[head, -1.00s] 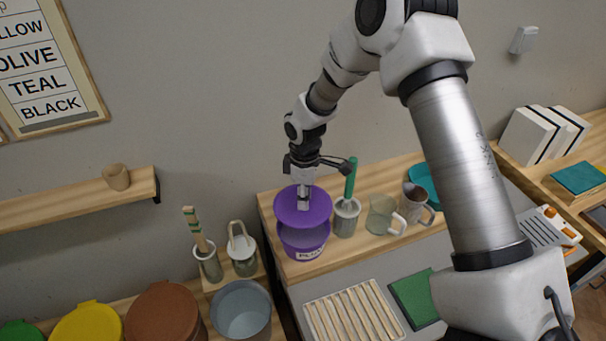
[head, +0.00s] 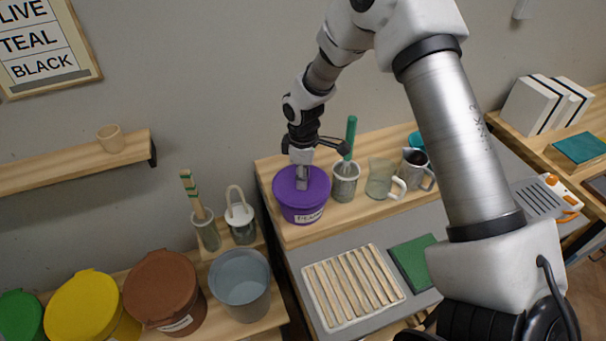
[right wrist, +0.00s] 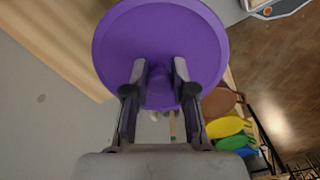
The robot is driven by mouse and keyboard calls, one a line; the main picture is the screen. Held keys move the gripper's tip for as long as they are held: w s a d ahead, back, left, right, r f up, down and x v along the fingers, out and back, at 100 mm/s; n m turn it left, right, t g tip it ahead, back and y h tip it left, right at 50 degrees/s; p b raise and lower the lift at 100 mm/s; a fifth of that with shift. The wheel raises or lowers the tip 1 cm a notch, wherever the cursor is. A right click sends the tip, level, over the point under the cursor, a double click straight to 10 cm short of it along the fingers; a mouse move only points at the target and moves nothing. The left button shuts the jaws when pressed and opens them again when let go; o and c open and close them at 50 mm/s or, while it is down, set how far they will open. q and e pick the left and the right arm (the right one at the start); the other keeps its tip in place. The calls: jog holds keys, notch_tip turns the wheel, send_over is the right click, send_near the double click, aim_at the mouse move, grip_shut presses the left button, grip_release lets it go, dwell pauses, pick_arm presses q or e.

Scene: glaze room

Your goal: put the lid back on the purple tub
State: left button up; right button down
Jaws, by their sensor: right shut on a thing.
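The purple tub (head: 291,211) stands on the wooden shelf at the back, with a pale label on its front. The purple lid (head: 284,181) lies over the tub's mouth and looks level, its edge in line with the rim. I cannot tell whether it is fully seated. My right gripper (head: 302,184) is above the lid, shut on the lid's handle. In the right wrist view the lid (right wrist: 125,45) fills the upper middle, with the right gripper's fingertips (right wrist: 160,68) at its centre; the handle is mostly hidden between them. My left gripper is not in view.
Close right of the tub stands a grey pot (head: 344,185) with a green-handled tool, then a glass jug (head: 380,180) and a metal pitcher (head: 415,172). Left are two small pots (head: 241,222) and an open grey-blue bucket (head: 240,285). A slatted rack (head: 353,287) lies in front.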

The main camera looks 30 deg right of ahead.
jog(key=shift+w+d+f, duration=0.15)
jog(key=shift+w+f, duration=0.05)
jog(key=shift+w, duration=0.05)
jog(key=shift+s+r+p, duration=0.25)
jog(key=shift+p, duration=0.1)
jog(key=shift+f+p, duration=0.3)
dwell(1.2)
jog(key=shift+w, duration=0.1)
dwell(0.5)
jog(key=shift+c, duration=1.9)
grip_release()
